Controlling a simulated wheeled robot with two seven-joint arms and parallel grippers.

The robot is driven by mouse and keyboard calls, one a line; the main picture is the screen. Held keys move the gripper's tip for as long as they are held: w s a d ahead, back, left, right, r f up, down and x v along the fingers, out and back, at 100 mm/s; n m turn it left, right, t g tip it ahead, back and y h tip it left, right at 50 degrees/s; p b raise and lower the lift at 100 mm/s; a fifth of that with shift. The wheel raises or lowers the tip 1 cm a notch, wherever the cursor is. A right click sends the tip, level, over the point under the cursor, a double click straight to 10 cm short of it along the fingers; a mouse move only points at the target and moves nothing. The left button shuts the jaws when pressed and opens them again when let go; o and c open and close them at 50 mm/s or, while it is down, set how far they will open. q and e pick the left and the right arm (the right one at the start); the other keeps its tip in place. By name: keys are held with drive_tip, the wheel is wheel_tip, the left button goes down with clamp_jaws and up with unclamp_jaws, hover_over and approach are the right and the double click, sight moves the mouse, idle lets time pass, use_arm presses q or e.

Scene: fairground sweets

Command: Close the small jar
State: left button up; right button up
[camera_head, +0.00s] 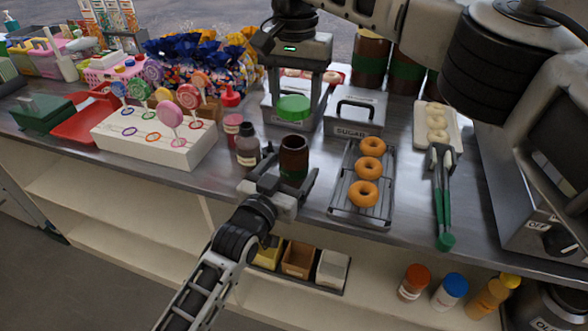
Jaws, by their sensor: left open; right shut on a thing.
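The lower part of the jar is partly hidden by this gripper.
Dark bottles (247,145) stand close left of the jar. A rack (345,199) of doughnuts lies to the right, with tongs (441,195) beyond. A white lollipop stand (190,154) is at left. A sugar box (340,124) and large brown jars (370,63) stand behind.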

use_arm(q)
drive_tip(key=shift+x, duration=1.6)
drive_tip(key=c, duration=1.5)
use_arm(e)
hover_over(295, 140)
drive_tip(key=shift+f, duration=2.5)
drive_tip(key=shift+f, duration=0.1)
drive_tip(key=shift+f, duration=0.8)
drive_tip(key=shift+f, duration=0.55)
